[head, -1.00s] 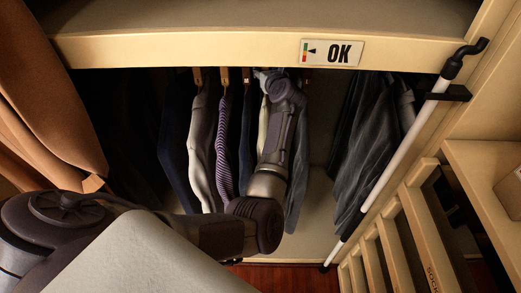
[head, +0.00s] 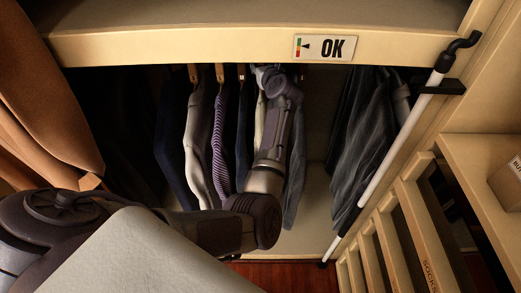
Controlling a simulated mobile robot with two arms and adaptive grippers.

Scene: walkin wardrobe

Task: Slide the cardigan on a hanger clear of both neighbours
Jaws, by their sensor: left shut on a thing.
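Several garments hang from a rail under the shelf. From left to right I see a dark navy one (head: 172,150), a light grey one (head: 198,145), a purple striped one (head: 221,140) and another dark one (head: 244,130). My left gripper (head: 266,70) is up at the rail, shut at hanger height; its fingertips and what they hold are hidden. A cream garment (head: 259,118) shows at the left edge of my arm, and a grey-blue garment (head: 297,165) shows at its right. I cannot tell which is the cardigan. My right gripper is not in view.
Dark grey garments (head: 364,140) hang at the right, with a gap left of them. A white pole (head: 392,155) with a black hook leans at the right. Tan garments (head: 45,90) hang at the left.

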